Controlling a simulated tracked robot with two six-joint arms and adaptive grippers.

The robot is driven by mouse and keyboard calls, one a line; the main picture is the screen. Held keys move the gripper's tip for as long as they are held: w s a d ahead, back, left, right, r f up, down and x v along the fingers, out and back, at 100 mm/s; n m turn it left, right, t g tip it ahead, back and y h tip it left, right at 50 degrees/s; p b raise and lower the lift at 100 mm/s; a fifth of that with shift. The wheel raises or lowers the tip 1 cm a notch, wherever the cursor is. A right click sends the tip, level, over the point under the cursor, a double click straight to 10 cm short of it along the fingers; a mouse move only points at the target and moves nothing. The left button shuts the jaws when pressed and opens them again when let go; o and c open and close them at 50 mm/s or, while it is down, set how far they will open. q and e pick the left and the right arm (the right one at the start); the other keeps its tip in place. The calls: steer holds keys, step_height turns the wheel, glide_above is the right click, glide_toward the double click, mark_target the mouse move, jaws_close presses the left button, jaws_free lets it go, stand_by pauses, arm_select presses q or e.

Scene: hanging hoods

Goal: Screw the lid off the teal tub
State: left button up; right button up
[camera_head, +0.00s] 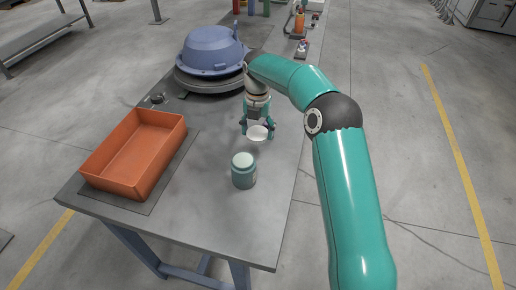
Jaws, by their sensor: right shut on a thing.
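The teal tub (243,177) stands upright on the grey table, right of the orange tray. Its round top looks pale; I cannot tell what lies inside its rim. My right gripper (258,128) is behind the tub, a little to its right and apart from it. It points down and is shut on a white round lid (258,134), which is clear of the tub and looks held above the table. My left gripper is not in view.
An empty orange tray (118,170) sits on a dark mat (180,150) at the left. A blue domed hood (212,48) rests on a dark round base behind. The table (190,210) is clear around the tub.

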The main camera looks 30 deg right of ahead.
mark_target(258, 152)
steer(key=shift+s+f, duration=0.1)
steer(key=shift+f, duration=3.5)
steer(key=o, duration=1.3)
steer(key=shift+f, duration=0.1)
step_height(258, 152, up, 12)
steer(key=shift+r+p, duration=0.1)
steer(key=shift+p, duration=0.2)
